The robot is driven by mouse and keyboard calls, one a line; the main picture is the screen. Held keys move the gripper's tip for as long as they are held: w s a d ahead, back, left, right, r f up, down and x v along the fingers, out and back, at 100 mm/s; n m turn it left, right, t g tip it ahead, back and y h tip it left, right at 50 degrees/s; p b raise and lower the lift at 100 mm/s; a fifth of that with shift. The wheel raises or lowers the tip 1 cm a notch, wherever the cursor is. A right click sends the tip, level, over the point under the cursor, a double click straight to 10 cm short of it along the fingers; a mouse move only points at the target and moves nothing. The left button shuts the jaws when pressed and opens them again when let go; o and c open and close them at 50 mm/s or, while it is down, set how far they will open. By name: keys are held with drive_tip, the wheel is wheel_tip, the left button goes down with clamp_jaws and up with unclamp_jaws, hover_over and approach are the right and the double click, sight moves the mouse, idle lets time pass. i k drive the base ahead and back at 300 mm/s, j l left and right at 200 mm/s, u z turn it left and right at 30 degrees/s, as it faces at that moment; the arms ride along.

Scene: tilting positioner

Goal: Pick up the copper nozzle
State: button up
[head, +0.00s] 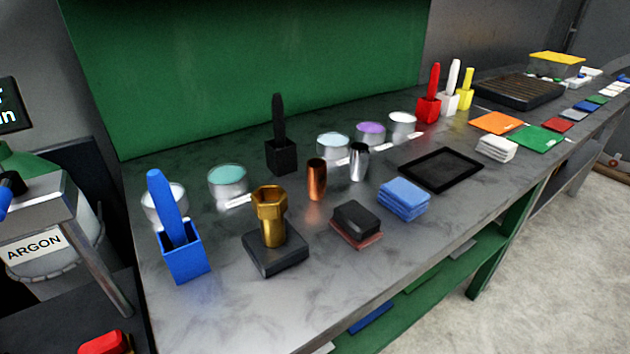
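The copper nozzle (317,180) is a small copper-coloured cylinder standing upright on the grey workbench (330,275). A similar silver nozzle (359,162) stands just to its right, with a narrow gap between them. A brass hex-topped piece (269,216) on a dark square base stands to the left and nearer the front. My gripper is not in view.
Several round tins stand behind, one with a teal top (228,182). A black holder (281,155) with a tall black handle is behind left, and a blue holder (183,252) is far left. A dark block (357,219), folded blue cloths (404,199) and a black tray (440,169) lie right. The front bench strip is clear.

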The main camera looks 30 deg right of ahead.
sight(318, 172)
drive_tip(key=k+l, duration=0.15)
drive_tip(key=l, duration=0.25)
drive_tip(key=k+l, duration=0.15)
drive_tip(key=l, duration=0.2)
drive_tip(key=k+l, duration=0.1)
drive_tip(key=l, duration=0.3)
drive_tip(key=k+l, duration=0.15)
drive_tip(key=l, duration=0.2)
drive_tip(key=u, duration=0.05)
